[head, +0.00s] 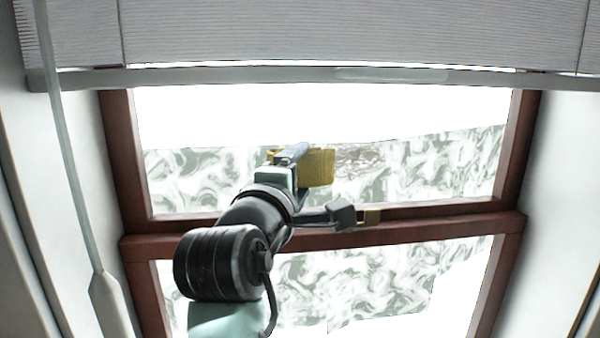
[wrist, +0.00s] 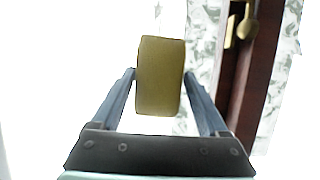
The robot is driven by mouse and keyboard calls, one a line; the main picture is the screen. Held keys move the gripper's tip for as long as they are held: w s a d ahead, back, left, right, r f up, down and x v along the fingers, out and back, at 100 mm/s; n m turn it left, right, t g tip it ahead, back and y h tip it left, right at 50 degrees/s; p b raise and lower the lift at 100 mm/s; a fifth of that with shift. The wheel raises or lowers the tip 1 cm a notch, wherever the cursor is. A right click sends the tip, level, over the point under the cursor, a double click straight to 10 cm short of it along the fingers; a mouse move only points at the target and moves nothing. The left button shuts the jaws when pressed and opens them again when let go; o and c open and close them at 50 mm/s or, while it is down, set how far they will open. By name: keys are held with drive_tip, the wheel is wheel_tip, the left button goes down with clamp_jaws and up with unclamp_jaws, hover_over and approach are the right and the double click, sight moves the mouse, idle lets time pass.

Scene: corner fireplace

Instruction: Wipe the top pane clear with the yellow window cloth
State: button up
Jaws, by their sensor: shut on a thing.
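The top pane (head: 440,165) sits in a red-brown window frame. Its upper band is bright and clear. Grey-green and white swirled smears cover its lower part, on both sides of my gripper. My gripper (head: 291,153) is raised in front of the lower middle of this pane, shut on the yellow window cloth (head: 318,168). In the wrist view the cloth (wrist: 160,78) shows as a thick pad upright between the two fingers (wrist: 160,95). I cannot tell whether the cloth touches the glass. My arm hides part of the pane and the crossbar.
A brown crossbar (head: 430,229) divides the top pane from a smeared lower pane (head: 370,285). A brass latch (head: 372,216) sits on the crossbar, right of my wrist. A pale blind (head: 350,35) hangs above; a grey rod (head: 68,150) hangs at left.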

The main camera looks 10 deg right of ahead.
sight(322, 171)
drive_tip(key=shift+w, duration=0.95)
drive_tip(key=shift+s+d+p, duration=0.15)
drive_tip(key=shift+d+p, duration=0.75)
drive_tip(key=shift+d, duration=1.05)
drive_tip(key=shift+d+r+p, duration=0.15)
drive_tip(key=shift+d+p, duration=1)
drive_tip(key=shift+d, duration=2.15)
drive_tip(key=shift+d+p, duration=0.5)
drive_tip(key=shift+d, duration=1.75)
drive_tip(key=shift+w+a, duration=0.2)
drive_tip(key=shift+a, duration=7.35)
drive_tip(key=shift+s, duration=0.15)
